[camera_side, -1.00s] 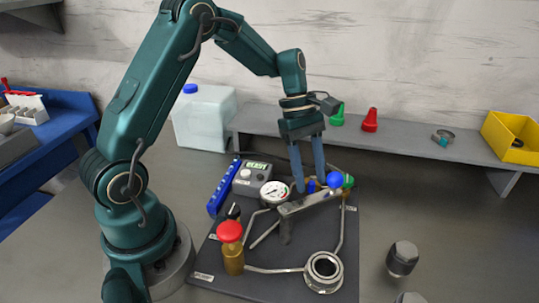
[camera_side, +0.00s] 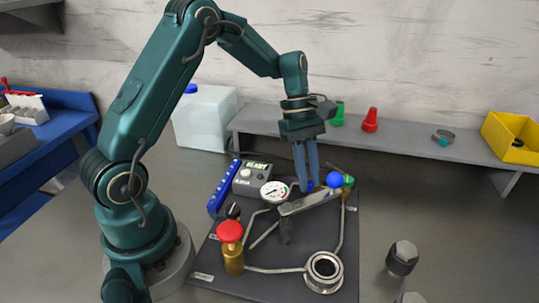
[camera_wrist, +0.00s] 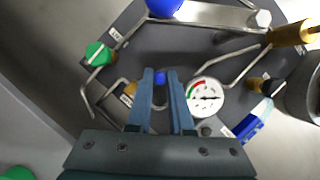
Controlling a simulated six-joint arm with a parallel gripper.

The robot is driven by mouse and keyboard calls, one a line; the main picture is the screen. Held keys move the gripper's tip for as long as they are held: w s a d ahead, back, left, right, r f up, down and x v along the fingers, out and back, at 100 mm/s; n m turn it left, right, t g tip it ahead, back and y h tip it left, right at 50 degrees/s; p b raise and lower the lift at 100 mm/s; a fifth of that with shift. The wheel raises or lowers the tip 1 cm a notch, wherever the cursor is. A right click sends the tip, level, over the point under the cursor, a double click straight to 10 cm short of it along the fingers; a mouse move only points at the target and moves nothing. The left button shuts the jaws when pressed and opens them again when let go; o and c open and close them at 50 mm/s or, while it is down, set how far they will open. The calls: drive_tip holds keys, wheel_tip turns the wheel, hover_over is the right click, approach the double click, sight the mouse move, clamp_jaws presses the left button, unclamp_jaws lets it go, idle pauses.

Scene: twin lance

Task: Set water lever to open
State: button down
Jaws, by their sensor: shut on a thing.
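A small blue-handled lever, which looks like the water lever, sits on the dark board (camera_side: 325,232) behind the grey bar. Its blue handle shows at my fingertips in the side view (camera_side: 309,187) and between them in the wrist view (camera_wrist: 160,77). My gripper (camera_side: 307,184) points down with its two blue-grey fingers closed in on this handle, also seen in the wrist view (camera_wrist: 161,84). A second lever with a green handle (camera_wrist: 97,53) stands to the left in the wrist view. I cannot read the lever's label, and its base is mostly hidden.
A grey bar with a blue ball (camera_side: 334,180) lies close in front of my fingers. A pressure gauge (camera_side: 273,193) stands just left. A brass valve with a red knob (camera_side: 230,233) and a round metal fitting (camera_side: 324,271) are at the front. A shelf (camera_side: 400,147) runs behind.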

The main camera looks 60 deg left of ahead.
sight(295, 185)
drive_tip(key=m, duration=0.2)
drive_tip(key=a+m+g, duration=0.1)
drive_tip(key=m, duration=0.1)
drive_tip(key=shift+s+a+g, duration=0.15)
drive_tip(key=shift+s+g, duration=0.05)
drive_tip(key=shift+g, duration=0.1)
drive_tip(key=m, duration=0.2)
drive_tip(key=a+m+g+y, duration=0.1)
drive_tip(key=m, duration=0.1)
drive_tip(key=shift+a+m, duration=0.2)
drive_tip(key=shift+m, duration=0.2)
drive_tip(key=m, duration=0.1)
drive_tip(key=a+m+y, duration=0.1)
drive_tip(key=m, duration=0.1)
drive_tip(key=m+g+y, duration=0.1)
drive_tip(key=shift+w+a+m, duration=0.2)
drive_tip(key=shift+w+m, duration=0.05)
drive_tip(key=shift+m, duration=0.05)
drive_tip(key=shift+w+a+m+y, duration=0.2)
drive_tip(key=shift+m+y, duration=0.15)
drive_tip(key=shift+m, duration=0.55)
drive_tip(key=shift+w+a+m+y, duration=0.2)
drive_tip(key=shift+m+y, duration=0.15)
drive_tip(key=shift+m, duration=0.55)
drive_tip(key=shift+r, duration=0.1)
drive_tip(key=shift+a, duration=0.1)
drive_tip(key=c, duration=0.8)
unclamp_jaws()
drive_tip(key=shift+s+g, duration=0.1)
drive_tip(key=shift+g, duration=0.2)
